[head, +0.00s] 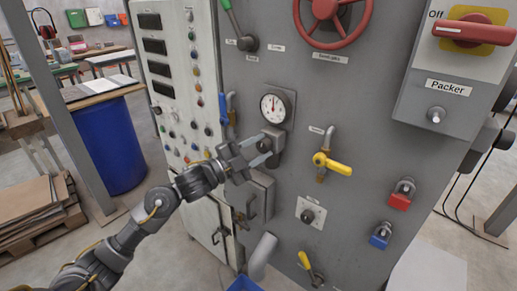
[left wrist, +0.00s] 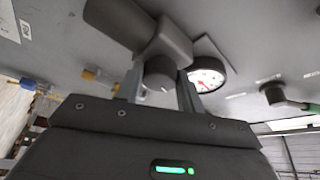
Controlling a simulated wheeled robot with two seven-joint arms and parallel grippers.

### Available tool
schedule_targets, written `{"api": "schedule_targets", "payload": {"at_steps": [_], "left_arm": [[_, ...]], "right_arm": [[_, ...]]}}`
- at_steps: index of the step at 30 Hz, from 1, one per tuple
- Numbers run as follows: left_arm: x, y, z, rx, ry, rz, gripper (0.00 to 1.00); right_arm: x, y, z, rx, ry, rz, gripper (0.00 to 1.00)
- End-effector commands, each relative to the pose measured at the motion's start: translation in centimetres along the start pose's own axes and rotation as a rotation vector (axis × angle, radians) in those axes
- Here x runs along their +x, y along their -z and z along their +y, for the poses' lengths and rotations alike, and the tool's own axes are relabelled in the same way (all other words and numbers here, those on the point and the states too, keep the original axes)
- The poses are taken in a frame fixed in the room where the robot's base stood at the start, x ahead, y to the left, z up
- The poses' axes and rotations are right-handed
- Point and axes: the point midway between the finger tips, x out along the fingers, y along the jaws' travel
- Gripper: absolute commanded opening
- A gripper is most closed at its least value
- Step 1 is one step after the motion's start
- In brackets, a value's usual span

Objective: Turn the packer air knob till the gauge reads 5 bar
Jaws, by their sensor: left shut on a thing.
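The round white gauge (head: 273,108) is on the grey panel of the machine; it also shows in the left wrist view (left wrist: 208,77). Its needle is too small for me to read a value. The grey air regulator (head: 274,136) with its knob is just below the gauge. In the left wrist view the round knob (left wrist: 160,73) sits between my two fingers. My left gripper (head: 263,153) reaches in from the left and is shut on the knob, with a finger on each side of it. My right gripper is not in view.
A yellow lever valve (head: 334,164) is to the right of the knob, with a red padlock (head: 401,196) and a blue padlock (head: 381,236) lower right. A grey box with a handle (head: 255,196) juts out below my gripper. The Packer switch box (head: 455,85) is upper right.

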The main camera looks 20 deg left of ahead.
Motion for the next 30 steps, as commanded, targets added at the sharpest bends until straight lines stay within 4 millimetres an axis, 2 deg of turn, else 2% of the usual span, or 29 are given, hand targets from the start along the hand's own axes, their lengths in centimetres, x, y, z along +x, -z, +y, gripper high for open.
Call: {"api": "schedule_targets", "payload": {"at_steps": [1,5,13,16,30], "left_arm": [[0.0,0.0,0.0,-0.001,0.0,0.001,0.41],[0.0,0.0,0.0,-0.001,0.0,0.0,0.58],[-0.1,0.0,0.0,-0.001,0.0,0.0,0.59],[-0.7,-0.1,0.1,-0.001,0.0,0.0,0.59],[-9.1,-0.2,0.4,0.0,-0.002,-0.001,0.59]], "right_arm": [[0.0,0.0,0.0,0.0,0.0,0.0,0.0],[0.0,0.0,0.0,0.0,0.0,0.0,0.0],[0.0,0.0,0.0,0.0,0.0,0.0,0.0],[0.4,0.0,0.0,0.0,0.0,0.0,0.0],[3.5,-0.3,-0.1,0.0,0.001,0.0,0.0]]}}
